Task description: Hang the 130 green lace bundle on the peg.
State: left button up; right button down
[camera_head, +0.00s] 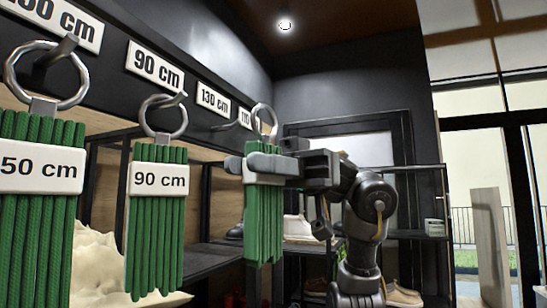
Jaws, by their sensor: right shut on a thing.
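My right gripper (262,166) is shut on a green lace bundle (263,225) with a metal ring (263,121) at its top. The fingers cover most of the bundle's white label, so its number cannot be read. The bundle hangs upright. The 130 cm sign (213,100) is on the dark wall board, left of the ring. A dark peg (224,126) shows below that sign and reaches toward the ring; I cannot tell whether the ring is around it. My left gripper is not in view.
A 90 cm bundle (157,215) hangs on a peg under the 90 cm sign (154,64). A bundle marked 50 cm in its visible part (38,225) hangs at the far left. A 110 sign (245,118) is partly behind the ring. Shelves with shoes stand behind.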

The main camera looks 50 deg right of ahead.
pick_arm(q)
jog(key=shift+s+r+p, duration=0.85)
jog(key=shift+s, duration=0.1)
pick_arm(e)
jog(key=w+a+f, duration=0.1)
jog(key=w+a, duration=0.1)
jog(key=w, duration=0.3)
jog(key=shift+w, duration=0.35)
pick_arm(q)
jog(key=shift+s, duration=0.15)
pick_arm(e)
jog(key=shift+f, duration=0.15)
jog(key=c, duration=1.1)
grip_release()
jog(key=shift+c, duration=0.2)
